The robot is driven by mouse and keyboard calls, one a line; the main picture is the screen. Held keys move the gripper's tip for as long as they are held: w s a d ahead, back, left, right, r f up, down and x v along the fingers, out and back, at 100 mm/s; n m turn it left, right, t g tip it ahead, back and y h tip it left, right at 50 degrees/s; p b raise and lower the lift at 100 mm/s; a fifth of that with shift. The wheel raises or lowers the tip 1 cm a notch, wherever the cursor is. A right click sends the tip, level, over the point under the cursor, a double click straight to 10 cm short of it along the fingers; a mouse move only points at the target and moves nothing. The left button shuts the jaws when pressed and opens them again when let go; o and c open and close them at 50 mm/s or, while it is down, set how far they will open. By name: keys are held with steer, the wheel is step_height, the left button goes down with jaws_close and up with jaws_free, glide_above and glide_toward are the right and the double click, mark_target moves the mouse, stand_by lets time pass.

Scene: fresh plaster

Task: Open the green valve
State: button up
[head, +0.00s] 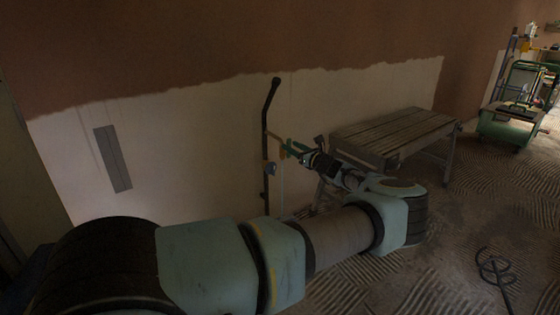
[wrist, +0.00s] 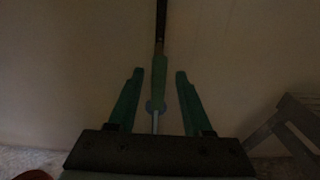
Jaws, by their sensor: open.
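My gripper (head: 289,148) is up at the wall pipe in the head view, near the pale plaster. In the wrist view my gripper (wrist: 159,72) is open, with one green finger on each side. A narrow green piece, which looks like the valve's handle (wrist: 159,80), stands upright between the fingers, with a visible gap on both sides. A dark pipe (wrist: 161,25) runs up above it. The dark pipe (head: 265,130) also shows in the head view, left of my gripper. There I cannot separate the green valve from my green fingers.
A slatted wooden bench (head: 395,135) stands close to the right of my gripper. A small blue fitting (head: 270,168) is low on the pipe. A grey strip (head: 113,158) is on the wall at left. A green cart (head: 510,128) and a dark cable (head: 495,266) are at right.

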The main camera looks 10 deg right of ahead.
steer(key=p+v, duration=0.3)
steer(key=v, duration=0.9)
steer(key=shift+r, duration=0.1)
steer(key=w+a+n+g+y, duration=0.1)
steer(key=a+n+g+y, duration=0.2)
steer(key=a+n+g, duration=1.1)
steer(key=s+a+n+g+h, duration=0.1)
steer(key=s+a+n+h, duration=0.15)
steer(key=s+a, duration=0.45)
steer(key=s+a+n+h, duration=0.2)
steer(key=s+a+n, duration=0.1)
steer(key=a, duration=0.8)
steer(key=s+a+r+n+h, duration=0.1)
steer(key=s+r+n+h, duration=0.2)
steer(key=s+r+n, duration=0.35)
steer(key=s+a+r+n+h, duration=0.2)
steer(key=s+r+n+h, duration=0.15)
steer(key=s+r, duration=0.55)
step_height(320, 180, up, 20)
steer(key=s+p, duration=0.2)
steer(key=p, duration=2.1)
steer(key=shift+d+r, duration=0.2)
steer(key=shift+d, duration=0.05)
